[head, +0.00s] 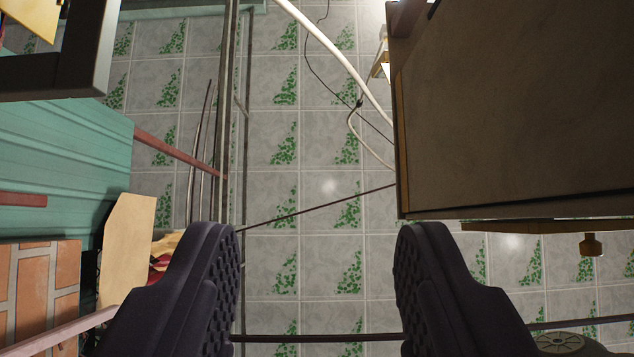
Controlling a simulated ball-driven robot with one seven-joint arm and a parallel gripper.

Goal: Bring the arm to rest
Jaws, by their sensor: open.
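My gripper (317,235) shows at the bottom of the head view. Its two dark, ridged fingers are wide apart, with nothing between them. Through the gap I see the tiled floor (285,185), grey with green leaf patterns. A thin dark line crosses behind the fingers, and another runs near the bottom of the gap.
A large dark brown panel (520,110) fills the upper right, close to the right finger. At left are a green corrugated sheet (60,150) and a brick-patterned block (40,295). A white cable (345,62) hangs at top centre. The middle is mostly open floor.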

